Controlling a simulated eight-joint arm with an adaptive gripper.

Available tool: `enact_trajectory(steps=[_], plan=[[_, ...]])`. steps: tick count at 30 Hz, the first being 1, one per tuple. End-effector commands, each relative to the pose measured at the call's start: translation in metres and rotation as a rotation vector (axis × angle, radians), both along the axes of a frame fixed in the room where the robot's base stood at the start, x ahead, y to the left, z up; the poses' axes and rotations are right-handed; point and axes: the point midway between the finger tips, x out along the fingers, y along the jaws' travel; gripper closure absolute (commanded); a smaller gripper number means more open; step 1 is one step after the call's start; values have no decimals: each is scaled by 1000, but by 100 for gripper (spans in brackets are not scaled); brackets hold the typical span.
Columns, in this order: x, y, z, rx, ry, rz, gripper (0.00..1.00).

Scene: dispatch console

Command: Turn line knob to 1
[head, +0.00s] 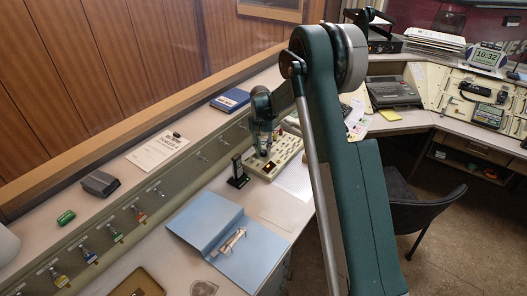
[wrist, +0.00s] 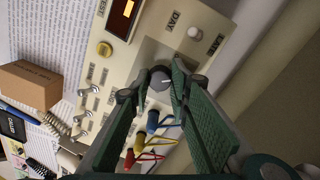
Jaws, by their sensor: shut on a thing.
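A cream console panel (head: 283,165) stands on the desk in the head view. It fills the middle of the wrist view (wrist: 118,72). A round dark grey knob (wrist: 159,79) with a light pointer mark sits on a grey plate on this panel. My gripper (head: 263,150) reaches down to the panel, and its two green fingers are shut on the knob, one on each side. In the wrist view the pointer mark points to the right, partly hidden by a finger. I cannot read any numbers around the knob.
On the panel are a yellow button (wrist: 104,49), a white knob (wrist: 194,33), an orange-lit display (wrist: 123,12), metal toggle switches and blue, yellow and red plugs (wrist: 140,142). A brown box (wrist: 30,84) lies beside it. A black stand (head: 237,174) and blue folder (head: 213,224) are nearby.

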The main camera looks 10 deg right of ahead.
Motion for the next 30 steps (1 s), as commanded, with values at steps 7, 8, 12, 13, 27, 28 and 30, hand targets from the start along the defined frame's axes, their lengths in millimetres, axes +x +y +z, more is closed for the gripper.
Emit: enact_trajectory(steps=[7,8,12,13,27,28,30], plan=[[0,0,0,1,0,-134,92],[0,0,0,1,-1,-145,92],[0,0,0,0,0,-178,92],[0,0,0,0,0,-182,92],[0,0,0,1,-1,-188,71],[0,0,0,0,0,-188,67],[0,0,0,0,0,-188,65]])
